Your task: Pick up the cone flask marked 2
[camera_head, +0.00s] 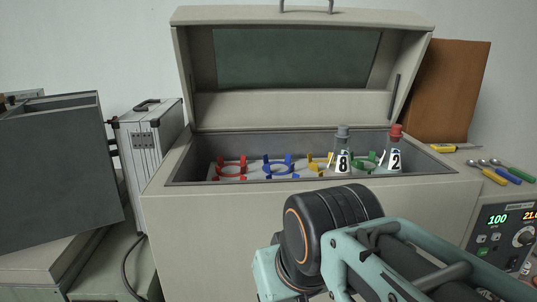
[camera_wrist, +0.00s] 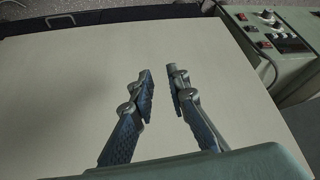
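The cone flask marked 2 (camera_head: 393,161) has a red stopper and a white label with a dark 2. It stands upright at the right inside the open grey box (camera_head: 300,220); its base is partly hidden by the front rim. My gripper (camera_wrist: 160,82) shows in the wrist view with its two blue-padded fingers apart, open and empty, in front of a plain pale surface. No flask shows in that view. In the head view my arm fills the lower right, below the flask and outside the box, and the fingers cannot be made out.
A flask marked 8 (camera_head: 342,163) with a grey stopper stands left of flask 2. Red (camera_head: 231,168), blue (camera_head: 279,166), yellow and green clamps line the box floor. The lid (camera_head: 300,107) is raised behind.

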